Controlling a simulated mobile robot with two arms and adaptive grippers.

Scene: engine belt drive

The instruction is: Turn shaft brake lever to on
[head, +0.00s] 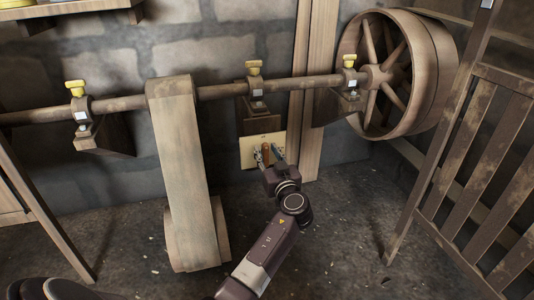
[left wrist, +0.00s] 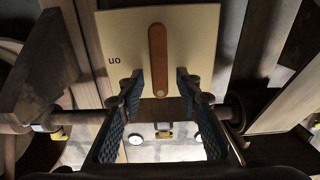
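The shaft brake lever (head: 265,151) is a brown handle on a pale plate (head: 246,153) low on the wall, below the shaft. In the left wrist view the lever (left wrist: 158,60) stands along the middle of the plate (left wrist: 200,45). The word "on" shows upside down on the plate's left side there. My left gripper (head: 272,163) is at the lever. Its fingers (left wrist: 160,88) are open, one on each side of the lever's rounded end, with a small gap on both sides. In the head view the gripper hides part of the plate. My right gripper does not show.
A long shaft (head: 220,90) with yellow-capped bearings runs above the plate. A wide belt (head: 178,150) hangs at the left, and a big spoked wheel (head: 425,75) is at the upper right. A wooden railing (head: 480,160) stands at the right. The floor around the arm looks clear.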

